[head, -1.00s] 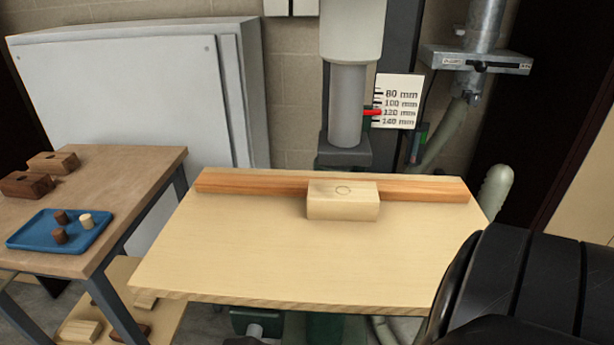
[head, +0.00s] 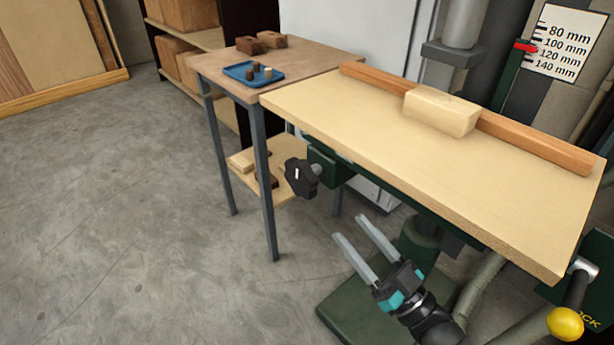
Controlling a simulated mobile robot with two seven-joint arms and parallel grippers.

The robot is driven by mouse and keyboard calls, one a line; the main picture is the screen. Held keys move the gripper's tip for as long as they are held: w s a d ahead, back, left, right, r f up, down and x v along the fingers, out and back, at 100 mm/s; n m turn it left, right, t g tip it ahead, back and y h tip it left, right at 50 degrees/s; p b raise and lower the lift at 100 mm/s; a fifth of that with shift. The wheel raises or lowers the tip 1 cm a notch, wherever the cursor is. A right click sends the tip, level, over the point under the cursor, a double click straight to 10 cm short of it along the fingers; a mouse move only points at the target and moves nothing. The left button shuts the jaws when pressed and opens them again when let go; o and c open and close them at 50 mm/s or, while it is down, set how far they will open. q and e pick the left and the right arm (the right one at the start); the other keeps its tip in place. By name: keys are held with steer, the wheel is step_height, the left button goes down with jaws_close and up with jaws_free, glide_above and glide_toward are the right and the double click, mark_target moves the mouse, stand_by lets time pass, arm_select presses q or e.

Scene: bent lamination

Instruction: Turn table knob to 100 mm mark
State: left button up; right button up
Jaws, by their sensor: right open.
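The table knob is a black lobed knob (head: 302,177) with a white mark, on a green housing under the left side of the pale wooden drill table (head: 400,150). The white scale (head: 562,45) at upper right reads 80 to 140 mm. Its red pointer (head: 526,47) sits near the 120 mm mark. My right gripper (head: 357,230) is open and empty, below the table's front edge. It is lower and to the right of the knob in the picture, apart from it. My left gripper is out of view.
A lever with a yellow ball (head: 565,323) is at lower right beside a partly visible "LOCK" label. A wooden block (head: 440,110) sits against the fence (head: 535,138). A side table (head: 310,64) with a blue tray (head: 240,80) stands left. The floor at left is clear.

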mark_target(315, 186)
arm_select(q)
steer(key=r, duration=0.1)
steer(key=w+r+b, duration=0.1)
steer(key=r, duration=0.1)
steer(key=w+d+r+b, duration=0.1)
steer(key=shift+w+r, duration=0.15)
arm_select(e)
steer(key=x, duration=1.4)
steer(key=shift+w+a, duration=0.15)
steer(key=shift+w, duration=0.1)
jaws_close()
